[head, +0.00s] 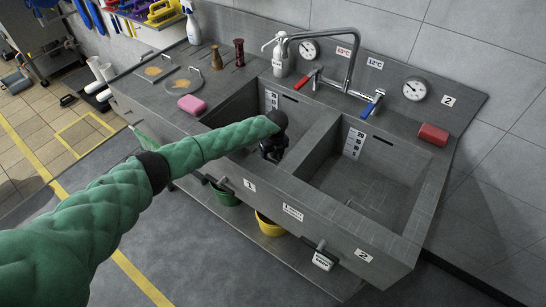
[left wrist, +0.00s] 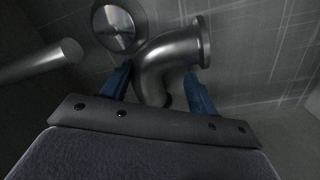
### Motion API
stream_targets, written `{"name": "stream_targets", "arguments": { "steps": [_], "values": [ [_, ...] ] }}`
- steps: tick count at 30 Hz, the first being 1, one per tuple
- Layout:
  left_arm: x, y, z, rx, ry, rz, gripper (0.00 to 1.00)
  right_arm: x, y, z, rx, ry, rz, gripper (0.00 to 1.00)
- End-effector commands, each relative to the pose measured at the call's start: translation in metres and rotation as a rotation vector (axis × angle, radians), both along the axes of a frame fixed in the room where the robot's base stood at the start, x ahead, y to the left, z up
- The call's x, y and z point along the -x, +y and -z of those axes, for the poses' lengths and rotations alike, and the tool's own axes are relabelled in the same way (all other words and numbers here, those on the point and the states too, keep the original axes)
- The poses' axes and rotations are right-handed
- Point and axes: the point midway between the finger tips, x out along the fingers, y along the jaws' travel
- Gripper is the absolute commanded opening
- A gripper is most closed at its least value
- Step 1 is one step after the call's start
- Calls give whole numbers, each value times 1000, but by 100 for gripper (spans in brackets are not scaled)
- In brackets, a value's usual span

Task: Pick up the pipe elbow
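The pipe elbow (left wrist: 160,58) is a shiny grey metal bend with a flange at its upper right end, in the left wrist view. It lies in the left sink basin (head: 241,112), the one marked 1. My left gripper (head: 272,153) reaches down into this basin. Its two blue fingers (left wrist: 160,90) stand apart, one on each side of the elbow's lower part. A gap shows between the elbow and the right finger. In the head view the elbow is hidden by my arm and gripper. My right gripper is in neither view.
A round metal piece (left wrist: 115,27) and a metal tube (left wrist: 38,62) lie left of the elbow. The basin's walls and the divider (head: 318,142) surround my gripper. The right basin (head: 365,185) looks empty. A faucet (head: 352,62) stands behind.

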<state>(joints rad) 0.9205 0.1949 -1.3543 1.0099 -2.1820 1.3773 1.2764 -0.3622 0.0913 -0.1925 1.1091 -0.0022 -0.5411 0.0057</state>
Motion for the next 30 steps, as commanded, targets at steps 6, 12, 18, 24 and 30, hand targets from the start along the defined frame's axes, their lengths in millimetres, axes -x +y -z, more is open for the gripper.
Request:
{"name": "stream_targets", "arguments": {
  "steps": [6, 12, 18, 24, 30],
  "values": [
    [0, 0, 0, 0, 0, 0, 18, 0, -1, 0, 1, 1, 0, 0],
    [0, 0, -1, 1, 0, 0, 0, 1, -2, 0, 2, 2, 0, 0],
    [-1, 0, -4, 0, -1, 0, 0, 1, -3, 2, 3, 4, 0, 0],
    [-1, 1, -25, 1, -3, 1, 0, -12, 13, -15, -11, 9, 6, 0],
    [-1, 0, -57, 1, -3, 1, 0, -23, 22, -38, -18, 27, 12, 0]
  ]
}}
